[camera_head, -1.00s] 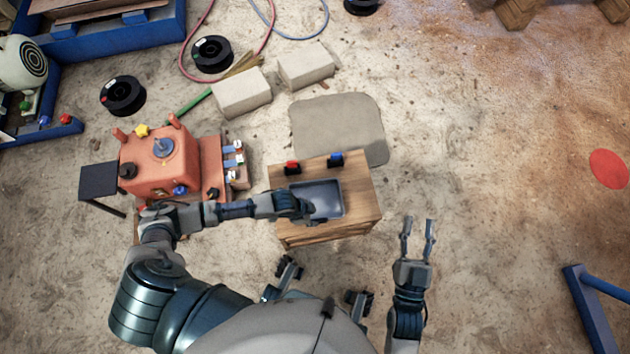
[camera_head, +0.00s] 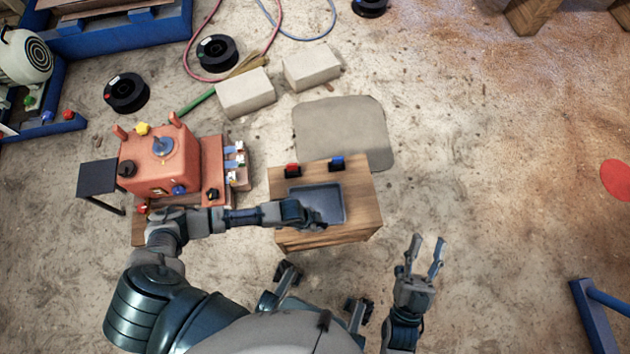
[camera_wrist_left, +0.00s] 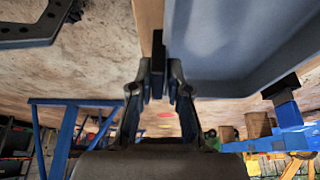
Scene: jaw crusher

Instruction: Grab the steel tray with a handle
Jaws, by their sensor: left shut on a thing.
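The grey steel tray (camera_head: 328,203) is on top of the wooden cabinet (camera_head: 360,208). In the head view the handle is hidden under my gripper. My right gripper (camera_head: 426,250) is open and empty, to the right of the cabinet's front and apart from it.
A red button (camera_head: 292,170) and a blue button (camera_head: 337,162) sit along the cabinet's back edge. The orange crusher (camera_head: 160,160) stands left, close to my left forearm. Pale blocks (camera_head: 245,92) lie behind. Floor to the right is clear up to a blue frame (camera_head: 590,310).

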